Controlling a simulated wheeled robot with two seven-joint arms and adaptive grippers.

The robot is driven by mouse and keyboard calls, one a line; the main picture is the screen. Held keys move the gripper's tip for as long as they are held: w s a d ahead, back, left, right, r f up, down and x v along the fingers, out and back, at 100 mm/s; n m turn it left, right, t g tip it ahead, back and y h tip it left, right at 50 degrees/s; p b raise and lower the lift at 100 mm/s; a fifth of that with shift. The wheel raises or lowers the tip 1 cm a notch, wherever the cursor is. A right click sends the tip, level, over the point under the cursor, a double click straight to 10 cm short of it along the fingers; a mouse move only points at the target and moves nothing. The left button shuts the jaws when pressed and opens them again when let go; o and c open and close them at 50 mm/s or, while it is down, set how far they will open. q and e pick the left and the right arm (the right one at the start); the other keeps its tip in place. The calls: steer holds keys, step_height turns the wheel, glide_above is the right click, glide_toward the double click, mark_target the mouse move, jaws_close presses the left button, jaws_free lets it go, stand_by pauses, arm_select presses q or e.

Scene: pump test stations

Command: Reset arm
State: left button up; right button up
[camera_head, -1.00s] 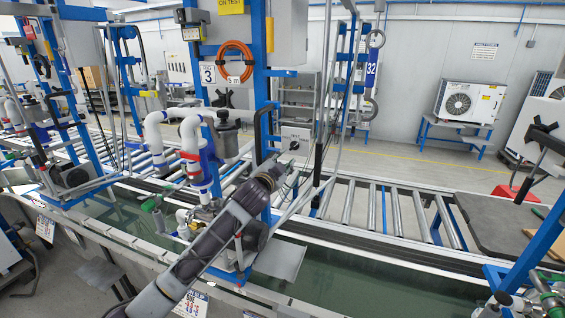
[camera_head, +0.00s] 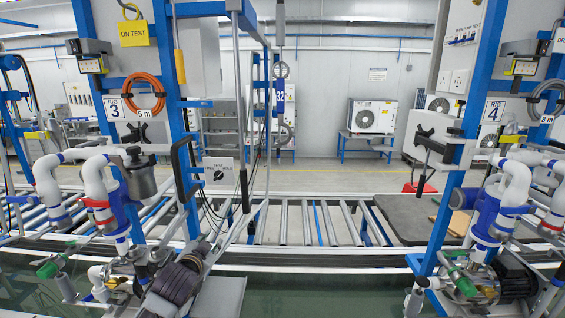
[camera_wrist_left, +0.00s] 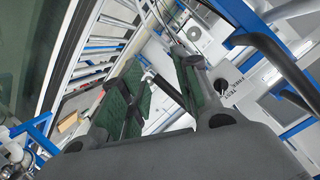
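My left gripper (camera_head: 207,246) is low in front of the station 3 frame in the head view, at the end of my dark, ribbed arm link. It is below the grey test panel (camera_head: 218,171) with its dark knob and apart from it. In the left wrist view my left gripper (camera_wrist_left: 160,88) has its two green-padded fingers apart. A dark rod with a pale end shows between them, and I cannot tell that it touches either finger. The panel (camera_wrist_left: 236,84) shows right of the fingers there. My right gripper is not in view.
Station 3's blue post (camera_head: 174,70) and white pipes (camera_head: 95,180) stand close to my left arm. Station 4's blue post (camera_head: 470,130) and pump (camera_head: 512,280) stand at the right. A roller conveyor (camera_head: 320,222) runs behind. The space between the stations is open above the green trough.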

arm_select(q)
steer(key=s+f+n+g, duration=0.25)
steer(key=s+f, duration=0.45)
steer(key=s, duration=0.4)
steer(key=s+f+n+g, duration=0.1)
steer(key=s+f+g, duration=0.4)
steer(key=s, duration=0.5)
steer(key=s+f+n+g, duration=0.2)
steer(key=s+f+g, duration=0.1)
steer(key=s+f, duration=0.65)
steer(key=s+f+g+b, duration=0.1)
steer(key=s+f, duration=0.2)
steer(key=f, duration=1.4)
steer(key=s+f+g+b, duration=0.1)
steer(key=s+f, duration=0.1)
steer(key=f, duration=1.5)
steer(key=s+a+f+b, duration=0.1)
steer(key=s+a+f, duration=0.1)
steer(key=s+f, duration=0.9)
steer(key=s+a+f+b, duration=0.1)
steer(key=s+f, duration=0.9)
steer(key=s, duration=0.1)
steer(key=shift+s+a+f+m+g, duration=0.15)
steer(key=shift+a+f+m+g, duration=0.2)
steer(key=shift+f+m, duration=0.1)
